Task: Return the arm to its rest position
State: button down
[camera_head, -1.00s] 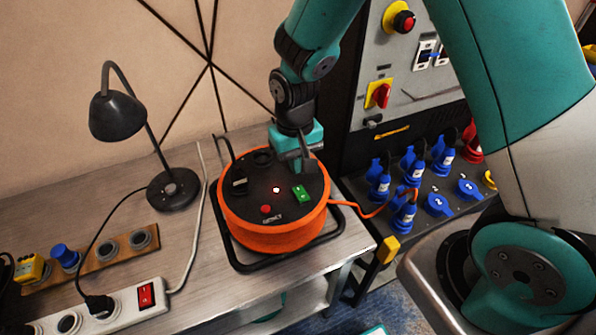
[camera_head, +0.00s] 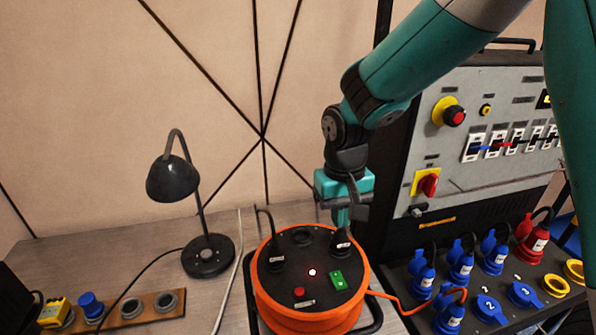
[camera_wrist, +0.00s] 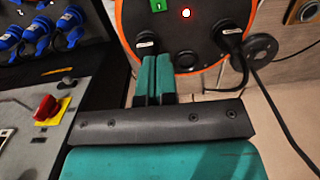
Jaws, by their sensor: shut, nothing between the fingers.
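My gripper (camera_head: 341,217) is above the back right of the orange cable reel, its fingers pointing down. In the wrist view its two teal fingers (camera_wrist: 155,80) are together with nothing between them. The reel (camera_head: 310,308) lies on the table with two black plugs in its top, one at the left (camera_head: 276,258) and one (camera_head: 342,243) just below my fingertips. My arm reaches in from the upper right.
A black desk lamp (camera_head: 208,255) stands left of the reel. A grey control panel (camera_head: 485,130) with a red knob (camera_head: 428,185) is close on the right, above several blue plugs (camera_head: 460,268). A socket strip (camera_head: 130,310) lies at front left. Open air lies above the table.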

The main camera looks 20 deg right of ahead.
jog(key=s+a+r+n+y, duration=0.2)
jog(key=s+r, duration=0.3)
jog(key=s, duration=0.4)
jog(key=s+a+r+n+y, duration=0.2)
jog(key=s+r+n, duration=0.3)
jog(key=s, duration=0.5)
jog(key=shift+a+r+t, duration=0.3)
jog(key=shift+r, duration=0.45)
jog(key=shift+s, duration=0.1)
